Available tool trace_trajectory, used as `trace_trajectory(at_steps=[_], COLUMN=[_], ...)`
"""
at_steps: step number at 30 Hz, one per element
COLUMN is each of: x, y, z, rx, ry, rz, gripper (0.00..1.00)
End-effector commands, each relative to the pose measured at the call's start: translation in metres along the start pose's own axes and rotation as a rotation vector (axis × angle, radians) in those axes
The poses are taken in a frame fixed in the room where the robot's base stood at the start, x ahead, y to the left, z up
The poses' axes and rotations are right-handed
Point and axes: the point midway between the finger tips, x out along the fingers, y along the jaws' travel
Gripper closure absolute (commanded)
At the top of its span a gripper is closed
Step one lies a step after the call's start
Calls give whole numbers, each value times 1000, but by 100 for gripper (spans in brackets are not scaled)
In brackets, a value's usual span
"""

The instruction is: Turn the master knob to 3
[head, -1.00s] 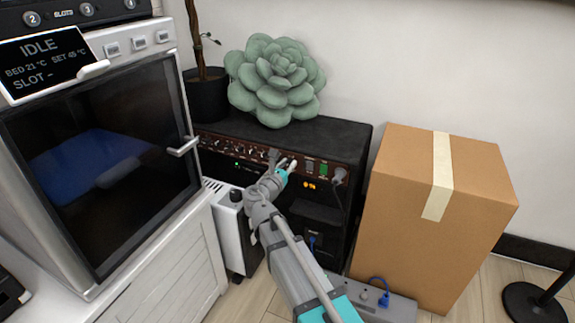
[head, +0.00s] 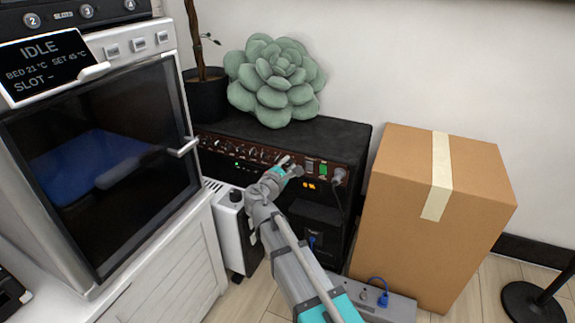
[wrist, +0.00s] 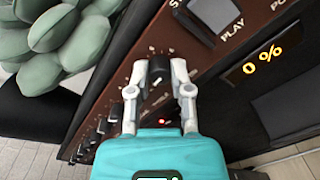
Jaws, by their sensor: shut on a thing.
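The amplifier (head: 340,140) is a black cabinet with a brown front panel carrying a row of knobs. In the wrist view, my gripper (wrist: 160,78) has its two grey fingers on either side of a black knob (wrist: 158,72) and is shut on it. The knob's light pointer mark shows between the fingers. Its name and scale numbers cannot be read, so I cannot tell its exact setting. In the head view, my gripper (head: 289,166) covers this part of the panel.
Smaller knobs (wrist: 102,126) sit in a row beside the held one. A PLAY switch (wrist: 213,12) is close to the fingers. A green succulent cushion (head: 275,80) is on the amplifier. A cardboard box (head: 405,215) stands right; a printer cabinet (head: 165,285) stands left.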

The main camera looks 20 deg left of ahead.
Motion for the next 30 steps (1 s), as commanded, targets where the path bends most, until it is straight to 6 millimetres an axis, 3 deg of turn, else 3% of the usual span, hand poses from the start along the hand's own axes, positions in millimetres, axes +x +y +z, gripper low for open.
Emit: trace_trajectory(at_steps=[15, 30], x=[0, 0], y=[-1, -1], z=[0, 0], rx=[438, 560], ry=[13, 16], rz=[1, 1], gripper=[100, 100])
